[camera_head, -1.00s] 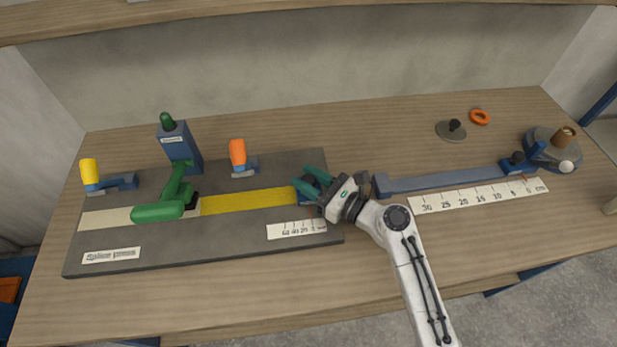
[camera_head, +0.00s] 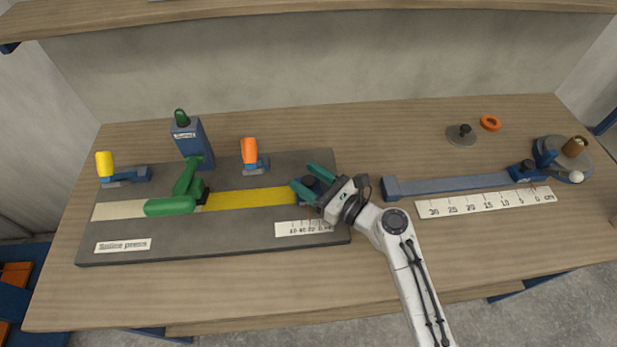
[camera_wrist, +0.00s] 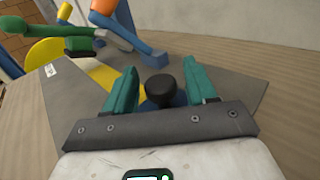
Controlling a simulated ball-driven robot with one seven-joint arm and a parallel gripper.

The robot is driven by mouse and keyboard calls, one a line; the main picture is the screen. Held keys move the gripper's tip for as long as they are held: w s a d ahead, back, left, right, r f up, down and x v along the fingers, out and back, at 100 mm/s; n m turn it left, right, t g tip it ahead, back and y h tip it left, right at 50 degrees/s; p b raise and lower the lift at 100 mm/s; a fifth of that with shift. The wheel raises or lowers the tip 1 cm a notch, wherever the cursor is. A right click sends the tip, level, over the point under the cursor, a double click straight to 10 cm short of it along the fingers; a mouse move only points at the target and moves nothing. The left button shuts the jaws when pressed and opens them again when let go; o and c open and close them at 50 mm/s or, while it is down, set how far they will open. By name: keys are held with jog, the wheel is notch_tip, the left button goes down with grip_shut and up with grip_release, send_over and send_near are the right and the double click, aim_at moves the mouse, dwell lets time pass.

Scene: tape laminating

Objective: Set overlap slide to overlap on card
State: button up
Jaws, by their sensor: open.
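The overlap slide (camera_head: 311,187) is a small blue block with a dark round knob, at the right end of the yellow strip on the splice press. The knob (camera_wrist: 160,88) shows clearly in the wrist view. My gripper (camera_head: 304,178) is open, its two green fingers on either side of the knob. In the wrist view my gripper (camera_wrist: 160,74) shows a small gap between each finger and the knob. The white scale card (camera_head: 304,228) lies just in front of the slide; its small print is hard to read.
The grey press plate (camera_head: 220,238) carries a green-handled lever (camera_head: 172,205), a blue post (camera_head: 191,144), a yellow-handled clamp (camera_head: 104,164) and an orange-handled clamp (camera_head: 249,151). A blue rail (camera_head: 450,184) with a long ruler (camera_head: 485,203) is at right. The front table strip is clear.

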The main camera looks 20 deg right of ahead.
jog(key=b+v, duration=0.2)
jog(key=v, duration=0.8)
jog(key=shift+s+d, duration=0.1)
jog(key=shift+s, duration=0.15)
